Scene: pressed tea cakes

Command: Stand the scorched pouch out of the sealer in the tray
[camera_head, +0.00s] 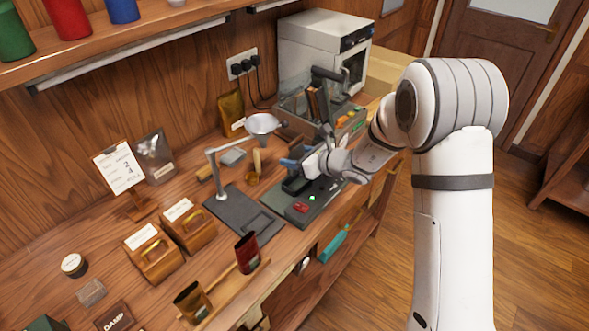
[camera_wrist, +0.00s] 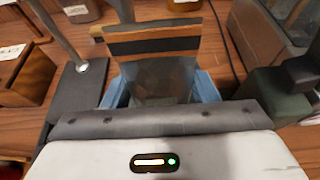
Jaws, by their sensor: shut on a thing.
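My gripper (camera_head: 290,164), with blue fingers, is low over the dark sealer (camera_head: 322,198), which has a red button and a small green light. In the wrist view my gripper (camera_wrist: 160,88) is shut on the scorched pouch (camera_wrist: 155,75), a greyish see-through pouch with a black band between orange-brown stripes at its top. In the head view the pouch is mostly hidden by my gripper, and I cannot tell whether it still touches the sealer. A grey tray-like box (camera_head: 290,108) with clear walls stands behind, with brown upright things (camera_head: 314,103) in it.
A white oven (camera_head: 322,50) is at the back.

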